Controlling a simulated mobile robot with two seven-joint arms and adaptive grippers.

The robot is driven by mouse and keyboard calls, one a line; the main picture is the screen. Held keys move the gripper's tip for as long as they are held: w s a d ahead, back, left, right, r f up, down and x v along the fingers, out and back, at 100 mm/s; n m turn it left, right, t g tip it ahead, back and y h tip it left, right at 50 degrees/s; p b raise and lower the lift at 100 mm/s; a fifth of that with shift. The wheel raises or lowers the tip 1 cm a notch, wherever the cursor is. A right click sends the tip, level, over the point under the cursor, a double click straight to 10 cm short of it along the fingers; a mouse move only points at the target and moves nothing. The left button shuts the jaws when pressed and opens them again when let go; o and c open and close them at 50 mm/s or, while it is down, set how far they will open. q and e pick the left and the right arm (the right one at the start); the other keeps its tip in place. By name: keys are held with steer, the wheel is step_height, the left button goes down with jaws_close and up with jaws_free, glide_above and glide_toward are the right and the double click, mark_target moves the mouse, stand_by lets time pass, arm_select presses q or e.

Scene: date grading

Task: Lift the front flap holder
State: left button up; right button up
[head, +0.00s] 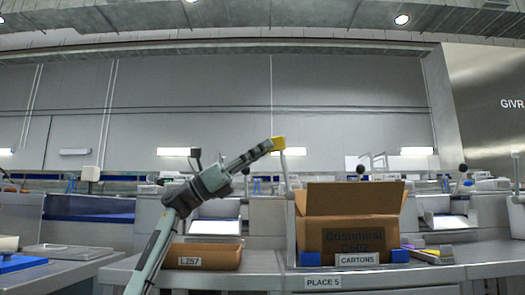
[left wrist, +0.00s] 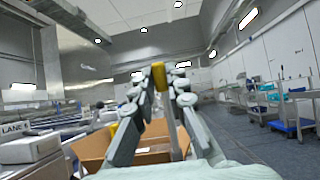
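The front flap holder is a thin grey rod with a yellow grip (head: 278,143) at its top, left of the carton in the head view. In the left wrist view the yellow grip (left wrist: 158,76) stands between my fingertips, with the rod running down below it. My left gripper (head: 262,149) is raised, and its fingers appear closed in on the yellow grip. The open cardboard carton (head: 352,234) stands on the bench with its back flap up. It also shows below the fingers in the left wrist view (left wrist: 92,146). My right gripper is not in view.
A brown tray labelled L257 (head: 205,257) sits left of the carton behind my forearm. Blue blocks (head: 309,259) stand at the carton's front corners. A flat grey tray (head: 68,251) lies farther left. The air above the carton is clear.

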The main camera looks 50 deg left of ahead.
arm_select(q)
steer(key=shift+o, duration=0.7)
steer(key=shift+s+a, duration=0.1)
steer(key=shift+s, duration=0.05)
steer(key=shift+f, duration=0.1)
steer(key=s+a+f, duration=0.2)
steer(key=s+a, duration=0.8)
steer(key=s, duration=0.2)
steer(key=shift+s+a+f, duration=0.15)
steer(key=shift+a+f, duration=0.1)
steer(key=shift+f, duration=0.05)
steer(key=shift+d, duration=0.1)
